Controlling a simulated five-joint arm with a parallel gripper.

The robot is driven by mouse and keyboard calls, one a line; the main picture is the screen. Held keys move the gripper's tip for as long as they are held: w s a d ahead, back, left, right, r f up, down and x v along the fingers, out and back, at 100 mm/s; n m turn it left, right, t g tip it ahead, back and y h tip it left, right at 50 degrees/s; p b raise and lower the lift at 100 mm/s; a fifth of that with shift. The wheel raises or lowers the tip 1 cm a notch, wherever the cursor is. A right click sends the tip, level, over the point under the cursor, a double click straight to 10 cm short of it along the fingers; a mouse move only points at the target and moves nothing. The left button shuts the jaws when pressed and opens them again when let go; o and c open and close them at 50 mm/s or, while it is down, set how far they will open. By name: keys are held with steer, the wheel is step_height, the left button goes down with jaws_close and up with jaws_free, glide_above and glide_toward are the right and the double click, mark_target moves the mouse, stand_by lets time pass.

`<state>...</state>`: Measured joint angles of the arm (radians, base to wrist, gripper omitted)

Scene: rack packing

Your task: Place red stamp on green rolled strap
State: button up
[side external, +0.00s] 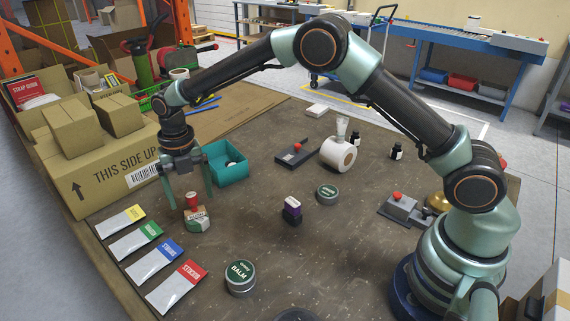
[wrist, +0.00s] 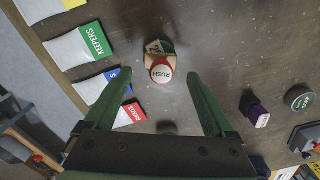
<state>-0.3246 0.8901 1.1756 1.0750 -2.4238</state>
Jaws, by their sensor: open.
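The red stamp (side external: 192,201) has a round red knob, and in the wrist view the knob (wrist: 161,71) reads RUSH. Below the knob is a tan body with a lettered label and some green; I cannot tell whether this is all stamp or whether something lies under it. My gripper (side external: 191,204) is open and points down, with one finger on each side of the stamp in the side view. In the wrist view my gripper (wrist: 156,77) has the knob just beyond the fingertips, with gaps on both sides. I cannot make out a separate green rolled strap.
Several flat packets, including a green KEEPERS one (wrist: 90,44), lie left of the stamp. A teal bin (side external: 229,175) stands behind.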

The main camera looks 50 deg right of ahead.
mark_target(191, 196)
step_height(191, 196, up, 8)
steer(key=shift+f, duration=0.1)
steer(key=s+d+r+m+t, duration=0.3)
steer(key=s+d+r+m, duration=0.8)
steer(key=m, duration=0.5)
steer(key=s+d+f+m+t, duration=0.1)
steer(key=s+d+m+t, duration=0.1)
steer(key=s+d+m, duration=0.4)
steer(key=s+m, duration=0.5)
steer(key=m, duration=0.4)
steer(key=shift+t, duration=0.3)
